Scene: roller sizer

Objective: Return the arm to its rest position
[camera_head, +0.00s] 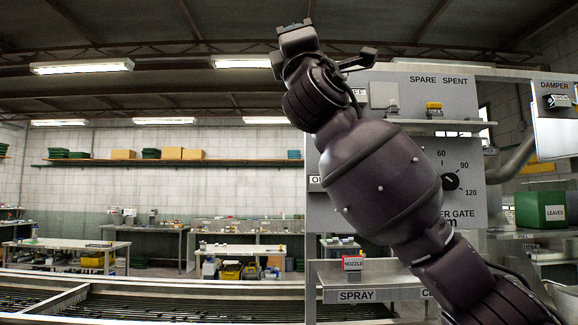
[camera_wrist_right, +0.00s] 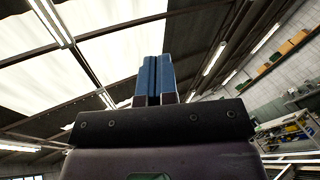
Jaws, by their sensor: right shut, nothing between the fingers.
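My right arm rises from the lower right of the head view and crosses in front of the machine panel. My right gripper (camera_head: 296,30) is at its raised end, pointing up near the ceiling lights. In the right wrist view, the two blue fingers of my right gripper (camera_wrist_right: 153,80) stand upright side by side. They are shut with nothing between them, against roof panels and beams. My left gripper is not in view.
Behind the arm is a grey panel with a gate dial (camera_head: 450,181). A red nozzle box (camera_head: 353,263) sits on the spray shelf, and a green leaves bin (camera_head: 541,210) is at the right. The roller bed (camera_head: 150,306) lies low at the left. Air left of the arm is clear.

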